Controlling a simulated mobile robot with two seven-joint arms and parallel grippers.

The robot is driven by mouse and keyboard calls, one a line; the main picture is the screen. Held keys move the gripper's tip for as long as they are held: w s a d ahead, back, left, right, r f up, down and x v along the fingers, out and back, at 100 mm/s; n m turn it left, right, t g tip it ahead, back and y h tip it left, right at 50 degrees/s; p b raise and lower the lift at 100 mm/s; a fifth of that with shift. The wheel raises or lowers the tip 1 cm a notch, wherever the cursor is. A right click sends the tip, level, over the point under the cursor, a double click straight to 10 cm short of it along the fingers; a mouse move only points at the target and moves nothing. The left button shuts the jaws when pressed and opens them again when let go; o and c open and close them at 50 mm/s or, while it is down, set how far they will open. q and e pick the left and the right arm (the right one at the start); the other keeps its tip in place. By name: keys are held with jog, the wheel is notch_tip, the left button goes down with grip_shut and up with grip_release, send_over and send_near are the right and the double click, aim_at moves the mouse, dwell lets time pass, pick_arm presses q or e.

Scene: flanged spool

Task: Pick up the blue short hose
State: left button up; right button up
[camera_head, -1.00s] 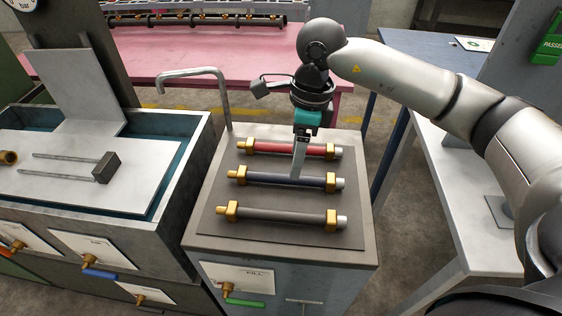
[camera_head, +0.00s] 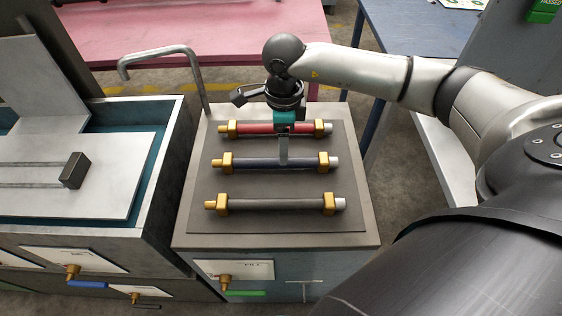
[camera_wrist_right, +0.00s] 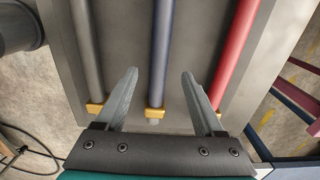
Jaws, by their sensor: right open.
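The blue short hose (camera_head: 255,163) lies across the dark mat on the cart, with a brass block near each end. It is the middle of three hoses, between a red hose (camera_head: 270,129) behind and a dark grey hose (camera_head: 275,204) in front. My right gripper (camera_head: 283,161) is over the blue hose, pointing down, a little right of its middle. In the right wrist view the gripper (camera_wrist_right: 160,72) is open, with the blue hose (camera_wrist_right: 161,50) running between its fingers. I cannot tell how far the fingertips are above the mat. My left gripper is not in view.
The mat (camera_head: 205,215) lies on the cart top, which has a bent metal handle (camera_head: 160,55) at back left. A grey tank (camera_head: 170,150) with a white board stands close on the left. A pink table (camera_head: 200,35) is behind, a blue one (camera_head: 415,25) at back right.

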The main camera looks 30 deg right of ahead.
aim_at(276, 163)
jog(key=f, duration=0.5)
jog(key=shift+a+f, duration=0.1)
jog(key=shift+a, duration=0.15)
jog(key=shift+c, duration=0.3)
jog(key=shift+w, duration=0.1)
grip_shut()
dwell(0.7)
